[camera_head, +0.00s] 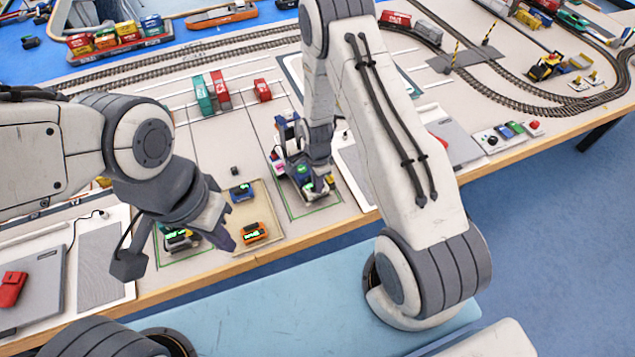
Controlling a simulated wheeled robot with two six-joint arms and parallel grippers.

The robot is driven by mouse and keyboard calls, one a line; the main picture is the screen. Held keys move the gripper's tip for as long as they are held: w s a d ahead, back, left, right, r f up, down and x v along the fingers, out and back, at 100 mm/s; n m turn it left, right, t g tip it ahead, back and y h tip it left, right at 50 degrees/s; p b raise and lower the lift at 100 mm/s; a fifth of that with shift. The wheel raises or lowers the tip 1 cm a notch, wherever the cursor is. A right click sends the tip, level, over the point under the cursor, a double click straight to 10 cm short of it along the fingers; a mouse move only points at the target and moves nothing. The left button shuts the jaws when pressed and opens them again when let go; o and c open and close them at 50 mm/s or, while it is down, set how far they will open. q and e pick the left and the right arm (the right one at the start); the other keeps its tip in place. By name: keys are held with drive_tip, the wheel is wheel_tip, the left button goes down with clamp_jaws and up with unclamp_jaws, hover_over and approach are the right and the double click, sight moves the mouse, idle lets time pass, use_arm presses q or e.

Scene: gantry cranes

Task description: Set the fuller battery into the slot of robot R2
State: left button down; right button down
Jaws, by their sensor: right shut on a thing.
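An orange battery (254,233) with a lit green display and a blue battery (241,192) lie on a tan mat (268,203). A small wheeled robot (298,182) stands in a green-outlined bay right of the mat. Another small robot (178,238) stands in the bay left of it, partly hidden by my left gripper. I cannot read which one is R2. My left gripper (178,252) is open and empty, above the left bay. My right gripper (318,178) is shut at the right-hand robot on a small thing, apparently a battery, mostly hidden.
Red and green containers (212,92) stand behind the bays. Railway tracks (200,52) cross the back. A control box with buttons (505,134) is at the right. A grey panel with a red object (12,288) lies at the left. The table's wooden front edge (300,240) is close.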

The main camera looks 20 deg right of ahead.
drive_tip(key=shift+f, duration=0.15)
drive_tip(key=c, duration=0.8)
unclamp_jaws()
